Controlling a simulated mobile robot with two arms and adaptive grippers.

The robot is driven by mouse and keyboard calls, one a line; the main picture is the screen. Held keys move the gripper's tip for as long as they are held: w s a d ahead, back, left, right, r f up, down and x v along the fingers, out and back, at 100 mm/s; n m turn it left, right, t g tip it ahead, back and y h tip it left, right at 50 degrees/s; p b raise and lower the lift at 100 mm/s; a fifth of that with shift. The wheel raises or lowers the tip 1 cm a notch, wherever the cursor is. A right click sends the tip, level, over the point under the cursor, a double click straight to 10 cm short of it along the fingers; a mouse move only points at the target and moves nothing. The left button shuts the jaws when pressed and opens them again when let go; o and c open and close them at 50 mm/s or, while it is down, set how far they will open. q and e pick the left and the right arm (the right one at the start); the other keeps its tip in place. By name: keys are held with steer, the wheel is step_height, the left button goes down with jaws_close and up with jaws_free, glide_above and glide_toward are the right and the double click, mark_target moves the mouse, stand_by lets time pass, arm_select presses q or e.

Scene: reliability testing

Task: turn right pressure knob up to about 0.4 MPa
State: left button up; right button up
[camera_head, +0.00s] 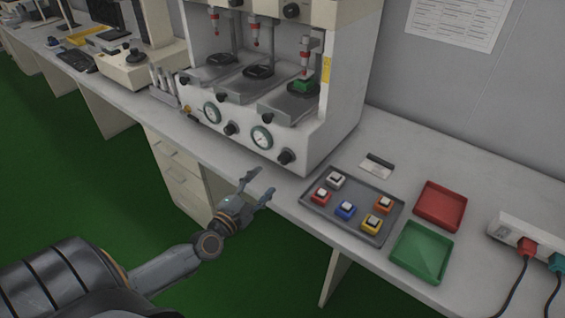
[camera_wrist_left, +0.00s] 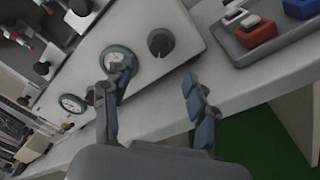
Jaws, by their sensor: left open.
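The right pressure knob (camera_head: 285,157) is black and sits low on the front of the white test machine (camera_head: 335,120), right of the round right gauge (camera_head: 262,138). My left gripper (camera_head: 262,184) is open and empty, in front of the bench edge, below and a little left of the knob. In the left wrist view the knob (camera_wrist_left: 160,42) lies beyond the gap between the fingers, apart from both. The left finger partly covers the right gauge (camera_wrist_left: 118,60) there. The gauge reading is too small to tell. My right gripper is not in view.
A grey tray (camera_head: 313,206) with several coloured switches lies right of the gripper. A red tray (camera_head: 440,206), a green tray (camera_head: 421,252) and a power strip (camera_head: 525,240) are further right. A left gauge (camera_head: 212,112) and another knob (camera_head: 231,128) sit left on the machine.

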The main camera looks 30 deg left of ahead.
mark_target(283, 162)
arm_select(q)
steer(key=w, duration=0.8)
steer(key=shift+w, duration=1.15)
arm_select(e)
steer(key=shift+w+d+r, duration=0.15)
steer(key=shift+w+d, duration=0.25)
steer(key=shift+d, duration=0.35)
arm_select(q)
steer(key=c, duration=1.1)
steer(key=shift+c, duration=0.2)
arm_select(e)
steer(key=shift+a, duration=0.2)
